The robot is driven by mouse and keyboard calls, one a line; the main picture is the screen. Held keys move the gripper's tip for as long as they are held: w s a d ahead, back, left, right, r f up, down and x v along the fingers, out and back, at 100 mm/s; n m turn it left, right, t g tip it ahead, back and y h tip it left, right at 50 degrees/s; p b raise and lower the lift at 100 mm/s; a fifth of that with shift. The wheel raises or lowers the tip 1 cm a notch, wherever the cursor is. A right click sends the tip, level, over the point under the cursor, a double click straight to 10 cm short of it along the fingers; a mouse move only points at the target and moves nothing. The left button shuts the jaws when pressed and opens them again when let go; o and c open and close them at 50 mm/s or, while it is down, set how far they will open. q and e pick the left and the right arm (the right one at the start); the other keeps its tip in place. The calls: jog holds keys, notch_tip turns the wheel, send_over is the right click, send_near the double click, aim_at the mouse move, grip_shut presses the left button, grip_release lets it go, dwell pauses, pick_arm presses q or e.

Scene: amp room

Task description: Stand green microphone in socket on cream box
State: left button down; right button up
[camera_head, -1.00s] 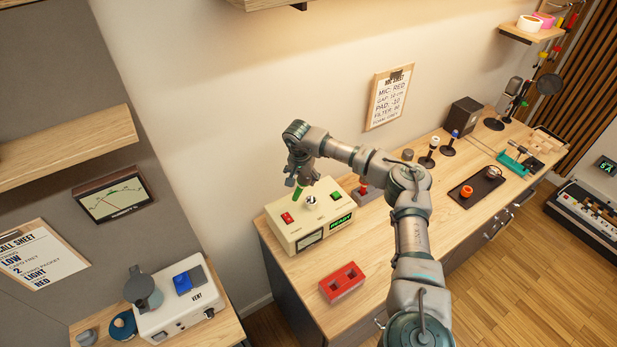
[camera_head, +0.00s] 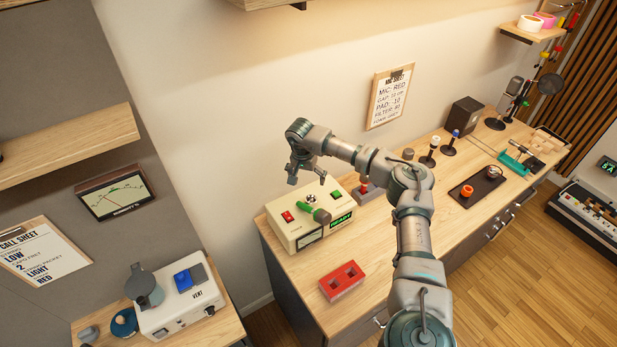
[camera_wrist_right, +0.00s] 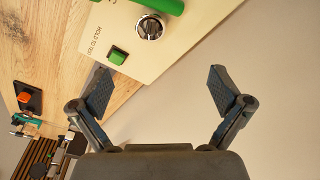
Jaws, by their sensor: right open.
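The green microphone (camera_head: 307,209) lies tipped over on top of the cream box (camera_head: 285,231), its dark head toward the box's front edge. In the right wrist view its green handle (camera_wrist_right: 160,4) shows at the top edge. A round metal fitting (camera_head: 311,198) on the box top is beside the handle; it also shows in the right wrist view (camera_wrist_right: 150,27). I cannot tell whether it is the socket. My right gripper (camera_head: 308,181) is open and empty above the box's back side, apart from the microphone. My left gripper is not in view.
A red two-hole block (camera_head: 342,281) sits on the bench in front of the box. The box top has red (camera_head: 287,216) and green (camera_head: 336,195) buttons. Microphones on stands (camera_head: 450,143) and a dark tray (camera_head: 478,188) are farther right. The wall is close behind.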

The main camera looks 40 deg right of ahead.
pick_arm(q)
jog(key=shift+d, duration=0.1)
pick_arm(e)
notch_tip(320, 180, up, 12)
jog(key=a, duration=0.2)
jog(key=shift+s, duration=0.3)
jog(key=shift+f, duration=0.1)
